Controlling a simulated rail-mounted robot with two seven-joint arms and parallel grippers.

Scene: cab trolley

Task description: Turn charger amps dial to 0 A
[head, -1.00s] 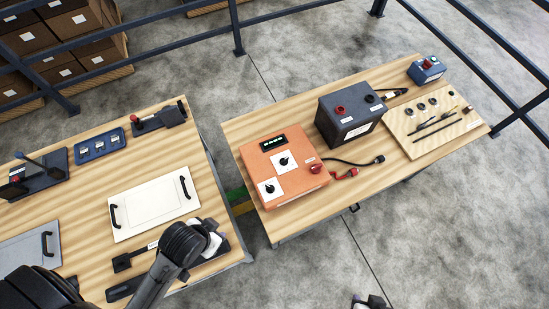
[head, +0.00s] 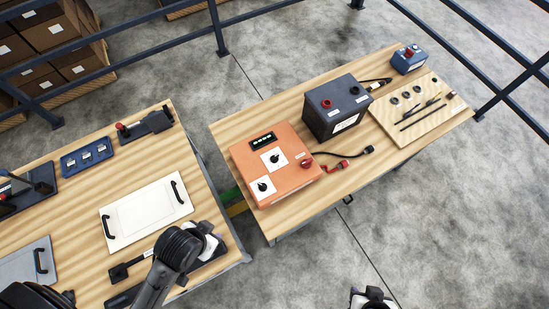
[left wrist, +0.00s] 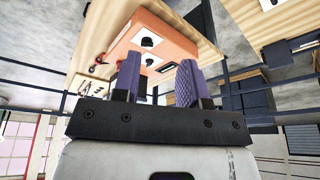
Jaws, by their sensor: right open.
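The charger is an orange box (head: 292,187) on the right-hand table in the head view. Its face has a black display (head: 263,139), two black dials on white plates, an upper one (head: 274,158) and a lower one (head: 263,186), and a red knob (head: 306,164). The labels are too small to tell which dial is amps. In the left wrist view the orange box (left wrist: 172,36) lies beyond my left gripper (left wrist: 160,62), whose purple fingers are apart and empty. My right gripper (head: 372,298) is at the bottom edge of the head view, open, away from the charger.
A dark battery (head: 318,118) stands beside the charger, with black and red cable clamps (head: 345,165) in front. A tool board (head: 425,125) and small blue box (head: 408,60) are farther right. The left-hand table holds a white panel (head: 145,212). Railings run behind.

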